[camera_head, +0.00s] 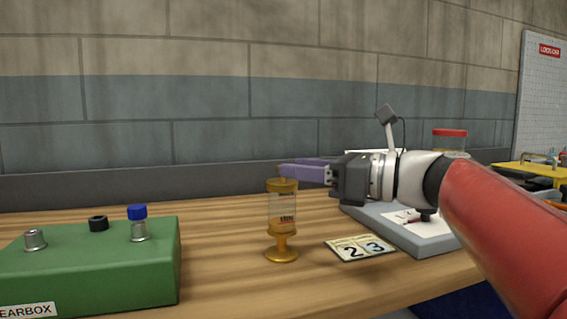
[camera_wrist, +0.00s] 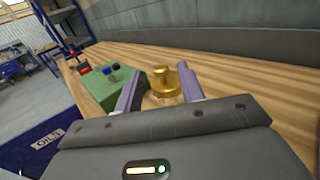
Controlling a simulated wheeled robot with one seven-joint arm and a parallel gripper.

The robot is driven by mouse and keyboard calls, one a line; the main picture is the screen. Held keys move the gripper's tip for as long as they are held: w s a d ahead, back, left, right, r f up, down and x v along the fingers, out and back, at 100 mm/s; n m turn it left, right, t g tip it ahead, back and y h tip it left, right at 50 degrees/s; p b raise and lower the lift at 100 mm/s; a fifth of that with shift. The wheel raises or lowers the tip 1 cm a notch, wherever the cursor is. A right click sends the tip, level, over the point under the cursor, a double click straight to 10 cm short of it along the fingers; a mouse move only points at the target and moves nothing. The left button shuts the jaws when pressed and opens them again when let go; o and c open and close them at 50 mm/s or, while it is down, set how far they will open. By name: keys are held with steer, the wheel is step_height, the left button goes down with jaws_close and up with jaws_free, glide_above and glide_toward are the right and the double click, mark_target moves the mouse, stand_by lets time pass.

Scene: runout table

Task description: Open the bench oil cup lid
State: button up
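The bench oil cup (camera_head: 283,215) stands upright on the wooden bench, with a clear body and a brass foot. Its brass lid (camera_head: 281,185) sits on top and looks closed. In the wrist view the lid (camera_wrist: 166,82) shows a raised knob. My gripper (camera_head: 306,172) reaches in from the right at the height of the lid, its purple fingers at the cup's top. In the wrist view the fingers of my gripper (camera_wrist: 160,90) are spread apart, with the lid seen between and beyond them. I cannot tell whether a finger touches the lid.
A green gearbox (camera_head: 110,265) with several fittings on top stands to the left. A number card (camera_head: 360,248) lies right of the cup. A wall (camera_head: 200,140) closes off the back.

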steer(key=shift+x, duration=1.9)
jaws_close()
